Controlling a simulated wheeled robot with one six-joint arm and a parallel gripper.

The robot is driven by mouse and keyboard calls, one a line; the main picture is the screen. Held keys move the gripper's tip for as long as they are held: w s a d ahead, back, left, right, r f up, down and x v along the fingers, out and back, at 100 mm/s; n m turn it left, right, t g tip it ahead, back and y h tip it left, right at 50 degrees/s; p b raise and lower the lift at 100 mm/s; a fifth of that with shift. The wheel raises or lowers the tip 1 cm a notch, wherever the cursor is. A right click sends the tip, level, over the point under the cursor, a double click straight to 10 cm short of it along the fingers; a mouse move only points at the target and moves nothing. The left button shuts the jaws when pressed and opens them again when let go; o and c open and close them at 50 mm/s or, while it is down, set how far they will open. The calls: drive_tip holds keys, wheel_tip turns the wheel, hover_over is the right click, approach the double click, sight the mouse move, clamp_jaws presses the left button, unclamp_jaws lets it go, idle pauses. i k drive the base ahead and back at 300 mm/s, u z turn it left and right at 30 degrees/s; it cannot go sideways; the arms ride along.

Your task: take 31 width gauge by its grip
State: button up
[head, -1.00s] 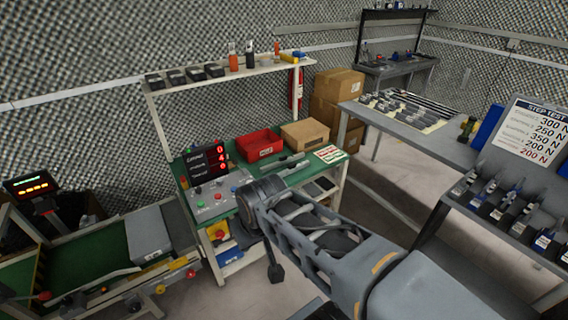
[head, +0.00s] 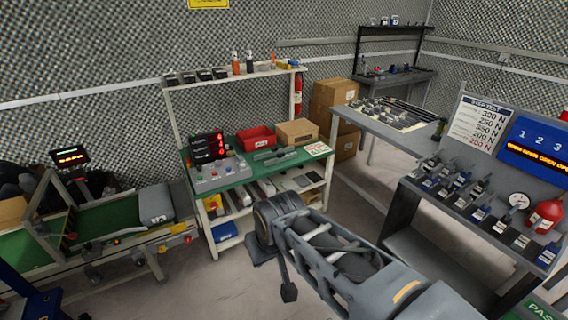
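I cannot pick out the 31 width gauge for certain; markings on the small tools are too small to read. Several labelled dark tools (head: 482,212) stand in rows on the right-hand bench. Flat grey tools (head: 385,112) lie on the light board of the table behind. A grey tool (head: 272,154) lies on the green bench top. My gripper (head: 274,271) hangs at the end of my arm over the floor, in front of the green bench. Its two dark fingers look apart, with floor showing between them and nothing held. It is well away from all these tools.
The green bench (head: 228,180) carries a red bin (head: 256,138), a cardboard box (head: 297,132) and a red-digit display. A conveyor (head: 105,216) stands left. Right are a step test sign (head: 480,130) and a red bottle (head: 545,215). Open floor lies between the benches.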

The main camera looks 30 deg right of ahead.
sight(275, 150)
drive_tip(key=z, duration=1.05)
drive_tip(key=i, duration=2.3)
drive_tip(key=u, duration=1.3)
drive_tip(key=i, duration=0.55)
drive_tip(key=u, duration=0.5)
